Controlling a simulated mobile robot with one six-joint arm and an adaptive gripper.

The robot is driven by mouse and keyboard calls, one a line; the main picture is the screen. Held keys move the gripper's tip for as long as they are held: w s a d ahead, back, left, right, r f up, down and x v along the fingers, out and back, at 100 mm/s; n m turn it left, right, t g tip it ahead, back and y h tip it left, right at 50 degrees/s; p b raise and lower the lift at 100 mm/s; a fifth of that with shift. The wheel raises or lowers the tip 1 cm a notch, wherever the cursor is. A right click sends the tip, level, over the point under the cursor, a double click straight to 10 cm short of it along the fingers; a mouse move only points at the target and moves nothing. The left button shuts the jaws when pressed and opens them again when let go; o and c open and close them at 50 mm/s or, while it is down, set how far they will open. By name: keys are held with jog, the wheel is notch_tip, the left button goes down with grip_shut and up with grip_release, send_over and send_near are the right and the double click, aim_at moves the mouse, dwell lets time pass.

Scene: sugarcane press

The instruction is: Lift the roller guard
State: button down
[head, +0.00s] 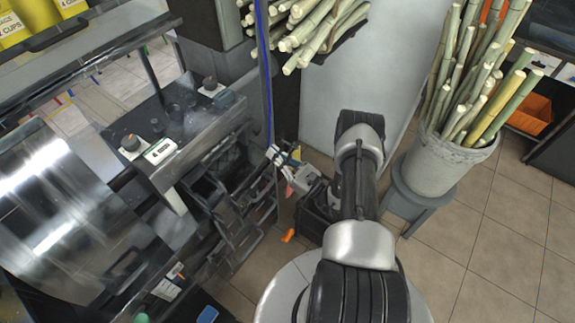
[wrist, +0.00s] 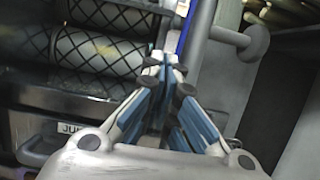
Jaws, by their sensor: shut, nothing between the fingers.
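My gripper (wrist: 164,68) is shut and empty in the wrist view, its blue-padded fingers together. A grey bar with a round knob (wrist: 253,42) is right of the fingertips. In the head view my gripper (head: 275,156) is beside the lower end of the blue upright edge (head: 263,70). Whether the fingers touch it, I cannot tell.
A grey bucket of cane (head: 432,165) stands on a stool (head: 392,200) at the right. More cane (head: 310,30) lies at the top. A counter with a steel sheet (head: 60,200) fills the left. Tiled floor (head: 490,240) is free at lower right.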

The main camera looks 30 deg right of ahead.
aim_at(273, 144)
jog(key=r, duration=0.1)
jog(key=w+r, duration=0.1)
jog(key=r, duration=0.1)
jog(key=shift+a+r, duration=0.15)
jog(key=shift+r, duration=0.6)
